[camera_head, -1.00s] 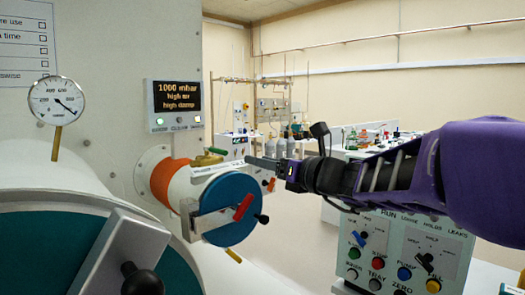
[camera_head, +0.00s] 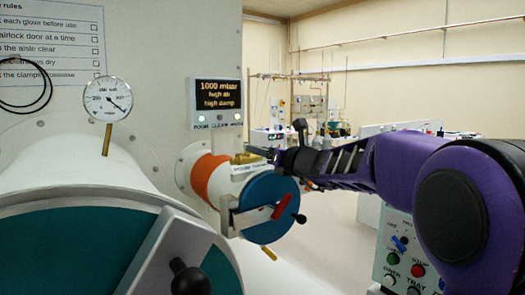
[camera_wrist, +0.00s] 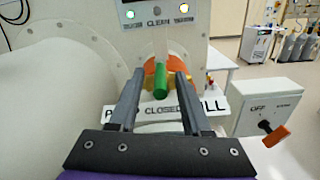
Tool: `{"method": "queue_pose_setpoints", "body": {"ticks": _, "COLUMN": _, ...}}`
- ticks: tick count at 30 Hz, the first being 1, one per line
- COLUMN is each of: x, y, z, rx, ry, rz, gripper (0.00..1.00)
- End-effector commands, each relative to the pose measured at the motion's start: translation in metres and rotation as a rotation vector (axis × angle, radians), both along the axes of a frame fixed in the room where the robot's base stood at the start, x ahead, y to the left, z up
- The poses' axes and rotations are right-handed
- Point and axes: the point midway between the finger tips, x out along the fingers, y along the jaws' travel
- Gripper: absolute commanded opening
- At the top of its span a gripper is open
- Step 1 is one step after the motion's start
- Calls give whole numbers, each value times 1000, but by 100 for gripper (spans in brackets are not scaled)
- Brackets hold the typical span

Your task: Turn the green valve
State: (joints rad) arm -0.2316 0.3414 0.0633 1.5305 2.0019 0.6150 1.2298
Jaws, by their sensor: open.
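The green valve handle (camera_wrist: 160,82) is a short green cylinder in the wrist view, above a white label plate that reads "CLOSED". In the head view the valve (camera_head: 243,158) sits on top of the small white chamber with an orange band, partly behind my fingers. My gripper (camera_wrist: 157,76) is open. In the wrist view its two fingers stand on either side of the green handle, with a gap visible on each side. In the head view my gripper (camera_head: 262,152) comes in from the right at the valve's height. I cannot tell whether a finger touches it.
The chamber's blue round door (camera_head: 262,207) with a red handle is just below my gripper. A display panel (camera_head: 218,102) is above and behind the valve. A grey box with an orange switch (camera_wrist: 274,137) is at the right. A large teal door (camera_head: 60,245) fills the lower left.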

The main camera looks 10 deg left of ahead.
Motion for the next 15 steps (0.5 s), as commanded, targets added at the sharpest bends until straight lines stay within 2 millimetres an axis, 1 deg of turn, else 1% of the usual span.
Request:
{"method": "queue_pose_setpoints", "body": {"ticks": 5, "x": 0, "y": 0, "z": 0, "rx": 0, "ry": 0, "rz": 0, "gripper": 48}}
{"method": "queue_pose_setpoints", "body": {"ticks": 8, "x": 0, "y": 0, "z": 0, "rx": 0, "ry": 0, "rz": 0, "gripper": 32}}
{"method": "queue_pose_setpoints", "body": {"ticks": 9, "x": 0, "y": 0, "z": 0, "rx": 0, "ry": 0, "rz": 0, "gripper": 25}}
{"method": "queue_pose_setpoints", "body": {"ticks": 13, "x": 0, "y": 0, "z": 0, "rx": 0, "ry": 0, "rz": 0, "gripper": 2}}
{"method": "queue_pose_setpoints", "body": {"ticks": 15, "x": 0, "y": -1, "z": 0, "rx": 0, "ry": 0, "rz": 0, "gripper": 0}}
